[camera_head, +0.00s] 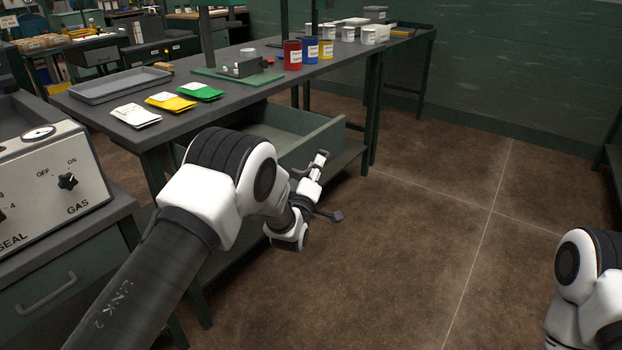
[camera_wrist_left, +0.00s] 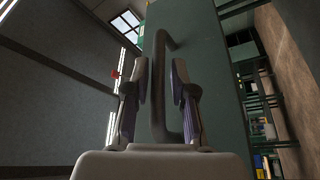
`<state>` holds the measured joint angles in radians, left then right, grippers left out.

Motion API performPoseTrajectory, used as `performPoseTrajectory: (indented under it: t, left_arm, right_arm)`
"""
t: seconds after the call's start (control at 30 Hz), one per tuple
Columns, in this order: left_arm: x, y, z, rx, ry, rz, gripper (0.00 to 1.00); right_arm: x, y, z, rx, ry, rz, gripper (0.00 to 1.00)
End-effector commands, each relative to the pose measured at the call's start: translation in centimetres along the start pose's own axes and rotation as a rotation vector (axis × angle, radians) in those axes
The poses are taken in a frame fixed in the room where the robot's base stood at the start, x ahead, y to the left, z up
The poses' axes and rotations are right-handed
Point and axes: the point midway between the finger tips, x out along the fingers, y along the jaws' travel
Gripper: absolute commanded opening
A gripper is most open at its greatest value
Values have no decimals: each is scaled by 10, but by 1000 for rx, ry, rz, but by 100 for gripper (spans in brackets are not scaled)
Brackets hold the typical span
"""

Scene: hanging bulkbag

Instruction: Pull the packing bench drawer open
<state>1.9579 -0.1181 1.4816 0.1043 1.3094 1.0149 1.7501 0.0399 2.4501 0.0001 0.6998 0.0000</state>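The packing bench (camera_head: 225,92) has a dark grey top on green legs. Its green drawer (camera_head: 318,137) stands out from under the top, and its open inside shows partly behind my left arm. In the left wrist view a dark bar handle (camera_wrist_left: 187,120) runs along the green drawer front (camera_wrist_left: 215,70). My left gripper (camera_head: 318,167) is at the drawer front; in the wrist view its two fingers (camera_wrist_left: 156,85) are apart, with the handle between or just behind them. I cannot tell if they touch it. My right gripper is out of view; only part of that arm shows at lower right.
On the bench are a grey tray (camera_head: 121,84), white, yellow and green packets (camera_head: 171,101), and red, blue and yellow cans (camera_head: 310,50). A control box (camera_head: 50,180) on a green cabinet stands at left. The brown floor (camera_head: 430,230) right of the drawer is clear.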

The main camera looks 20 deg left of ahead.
Motion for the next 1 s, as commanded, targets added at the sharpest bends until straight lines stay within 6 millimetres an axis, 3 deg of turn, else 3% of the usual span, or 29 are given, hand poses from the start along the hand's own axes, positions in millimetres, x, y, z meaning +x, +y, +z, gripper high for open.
performPoseTrajectory:
  t: [0.3, 0.43, 0.57, 0.87, 0.93, 1.0]
  left_arm:
    - [-76, -1, 1, 1, -5, -5, 25]
    - [-101, -1, 0, 1, -3, -4, 25]
    - [-111, -1, 0, 0, -1, -2, 25]
    - [-114, -4, 2, 0, -4, -7, 25]
    - [-120, -19, 5, -3, -8, -35, 25]
    - [-138, -48, 7, -5, -21, -101, 25]
  right_arm:
    - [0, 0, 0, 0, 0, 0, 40]
    - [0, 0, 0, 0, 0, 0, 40]
    - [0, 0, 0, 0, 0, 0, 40]
    - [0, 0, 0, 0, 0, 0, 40]
    - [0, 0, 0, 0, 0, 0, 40]
    - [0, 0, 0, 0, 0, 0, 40]
